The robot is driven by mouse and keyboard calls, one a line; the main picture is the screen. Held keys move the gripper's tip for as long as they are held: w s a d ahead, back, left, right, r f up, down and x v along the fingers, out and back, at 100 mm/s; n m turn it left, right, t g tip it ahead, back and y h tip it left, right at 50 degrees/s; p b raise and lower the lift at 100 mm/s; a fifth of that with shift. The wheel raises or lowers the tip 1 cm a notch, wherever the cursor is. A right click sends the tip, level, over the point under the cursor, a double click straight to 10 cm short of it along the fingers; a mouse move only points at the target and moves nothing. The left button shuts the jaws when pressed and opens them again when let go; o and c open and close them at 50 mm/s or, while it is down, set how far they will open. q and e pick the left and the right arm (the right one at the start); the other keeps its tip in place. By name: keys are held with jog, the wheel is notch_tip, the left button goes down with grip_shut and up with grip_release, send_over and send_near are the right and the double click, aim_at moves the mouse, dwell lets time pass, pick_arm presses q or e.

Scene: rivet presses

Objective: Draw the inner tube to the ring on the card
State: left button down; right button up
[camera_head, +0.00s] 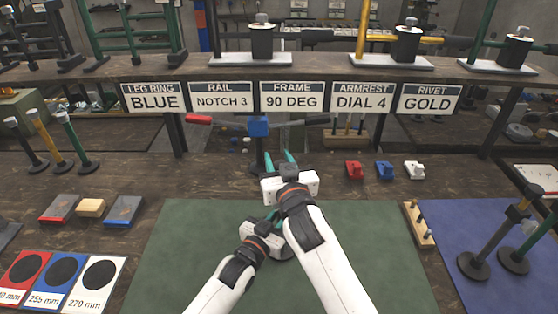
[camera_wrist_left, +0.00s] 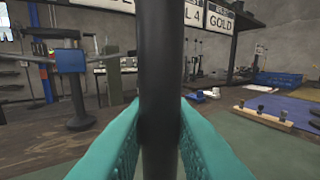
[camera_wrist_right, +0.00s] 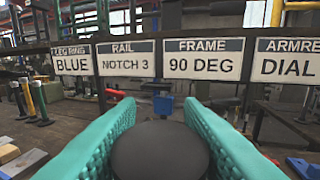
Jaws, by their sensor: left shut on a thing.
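My left gripper (camera_head: 268,222) is shut on a black upright tube (camera_wrist_left: 160,90), which runs between its teal fingers in the left wrist view. In the head view the arms mostly hide the tube; a dark round foot (camera_head: 284,252) shows beneath on the green mat (camera_head: 370,260). My right gripper (camera_head: 290,160) is higher and further back. Its fingers stand apart on either side of a black round top (camera_wrist_right: 160,150) in the right wrist view; I cannot tell whether they touch it. The leg ring card (camera_head: 154,97) reads BLUE. No coloured ring shows on the tube.
Red, blue (camera_head: 46,270) and white measure cards lie at front left. A blue-headed stand (camera_head: 258,126) with a red-handled bar is behind the grippers. A wooden peg block (camera_head: 418,225) and tube legs (camera_head: 478,260) stand at right. The mat's right side is clear.

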grip_shut()
notch_tip(320, 180, up, 9)
jog(key=shift+r, duration=0.15)
jog(key=o, duration=0.5)
grip_release()
jog(key=shift+s, duration=0.1)
jog(key=v, duration=1.1)
jog(key=shift+s+d, duration=0.15)
jog(key=shift+s, duration=0.25)
